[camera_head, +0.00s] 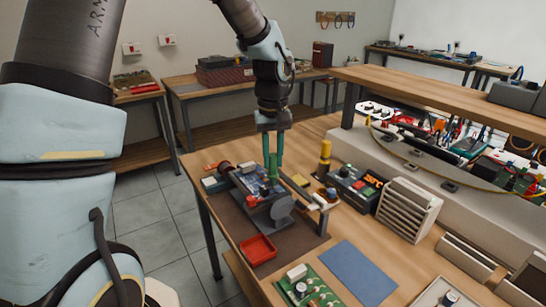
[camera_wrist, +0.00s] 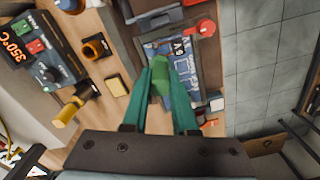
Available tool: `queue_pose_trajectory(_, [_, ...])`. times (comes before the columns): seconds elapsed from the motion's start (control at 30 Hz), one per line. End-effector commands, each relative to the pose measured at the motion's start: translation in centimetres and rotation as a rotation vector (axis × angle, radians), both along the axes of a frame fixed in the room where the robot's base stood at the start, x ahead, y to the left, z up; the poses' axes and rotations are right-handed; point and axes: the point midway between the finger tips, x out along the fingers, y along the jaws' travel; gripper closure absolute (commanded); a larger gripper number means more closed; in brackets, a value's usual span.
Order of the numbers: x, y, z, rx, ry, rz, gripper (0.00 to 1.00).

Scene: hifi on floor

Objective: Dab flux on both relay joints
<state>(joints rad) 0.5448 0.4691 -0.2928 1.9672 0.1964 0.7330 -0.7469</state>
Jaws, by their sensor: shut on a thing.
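A blue circuit board (camera_head: 254,181) sits in a dark holder on the bench. It also shows in the wrist view (camera_wrist: 168,47), with white markings and small parts on it. My gripper (camera_head: 273,154) points down over the board. In the wrist view its two teal fingers (camera_wrist: 161,75) are shut on a green flux pen (camera_wrist: 160,88), whose rounded end shows between the fingertips. The pen's end is over or near the board's edge; I cannot tell whether it touches. The relay joints are too small to tell apart, and the pen and fingers hide part of the board.
A soldering station (camera_head: 356,186) with a lit display and a slatted box (camera_head: 408,208) stand to the right. A yellow-handled tool (camera_head: 325,153) stands upright behind. A red tray (camera_head: 258,250), a blue mat (camera_head: 357,272) and a green board (camera_head: 311,291) lie in front.

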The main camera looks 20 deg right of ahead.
Motion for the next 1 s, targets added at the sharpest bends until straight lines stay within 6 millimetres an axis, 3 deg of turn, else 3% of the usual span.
queue_pose_trajectory(1.0, [-0.01,-0.02,-0.8,0.0,0.0,0.0,1.0])
